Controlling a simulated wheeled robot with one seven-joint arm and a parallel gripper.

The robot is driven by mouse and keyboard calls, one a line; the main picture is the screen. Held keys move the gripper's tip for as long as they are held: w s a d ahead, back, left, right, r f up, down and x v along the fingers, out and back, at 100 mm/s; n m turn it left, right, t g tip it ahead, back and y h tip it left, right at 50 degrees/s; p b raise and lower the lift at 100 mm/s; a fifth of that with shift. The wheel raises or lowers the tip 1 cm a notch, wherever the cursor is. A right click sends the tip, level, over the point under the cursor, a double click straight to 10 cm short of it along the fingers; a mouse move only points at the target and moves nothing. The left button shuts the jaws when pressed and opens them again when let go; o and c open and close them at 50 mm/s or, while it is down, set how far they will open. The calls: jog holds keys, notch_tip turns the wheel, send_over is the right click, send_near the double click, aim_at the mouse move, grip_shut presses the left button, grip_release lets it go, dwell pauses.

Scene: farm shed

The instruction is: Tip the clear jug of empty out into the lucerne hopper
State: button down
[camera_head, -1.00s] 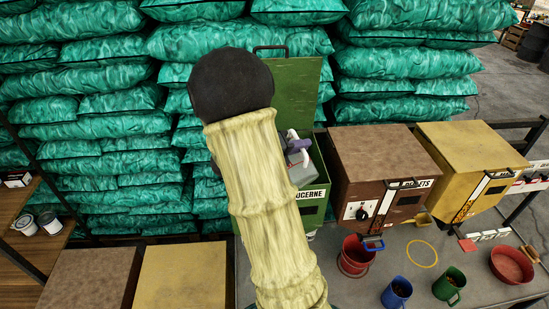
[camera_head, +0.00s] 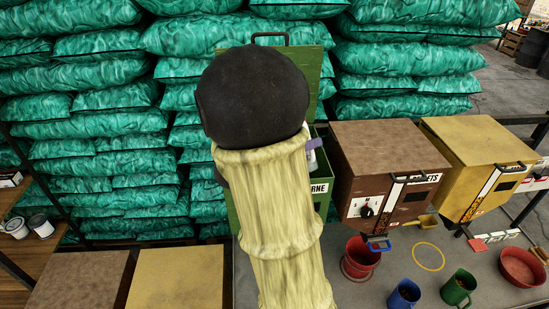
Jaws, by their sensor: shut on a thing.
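The green lucerne hopper (camera_head: 321,209) stands at the back middle with its lid (camera_head: 311,70) raised. Only the end of its label shows, because my own arm covers most of its front and mouth. My gripper (camera_head: 314,144) shows as a small pale and purple patch beside my arm, at the hopper's opening. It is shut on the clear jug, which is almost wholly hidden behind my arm. I cannot tell the jug's tilt or whether anything is in it.
A brown pellets hopper (camera_head: 376,151) and a yellow hopper (camera_head: 474,147) stand to the right, both closed. A red bucket (camera_head: 360,259), blue jug (camera_head: 403,294), green jug (camera_head: 459,287) and red bowl (camera_head: 521,267) are in front. Green sacks (camera_head: 90,75) are stacked behind.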

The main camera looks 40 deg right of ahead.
jog(key=shift+s+a+f+m+b, duration=0.15)
jog(key=shift+s+f+m+b, duration=0.6)
jog(key=shift+b, duration=0.75)
jog(key=s+f+m+b, duration=0.1)
jog(key=b, duration=0.3)
jog(key=s+f+m+h+b, duration=0.1)
jog(key=f+m+b, duration=0.1)
jog(key=b, duration=0.2)
jog(key=f+m+b, duration=0.2)
jog(key=b, duration=0.2)
jog(key=shift+s+a+t+b, duration=0.25)
jog(key=shift+s+t+b, duration=0.05)
jog(key=shift+s+b, duration=0.1)
jog(key=shift+w, duration=0.1)
jog(key=shift+s+m, duration=0.25)
jog(key=shift+w, duration=0.15)
jog(key=shift+w+f, duration=0.1)
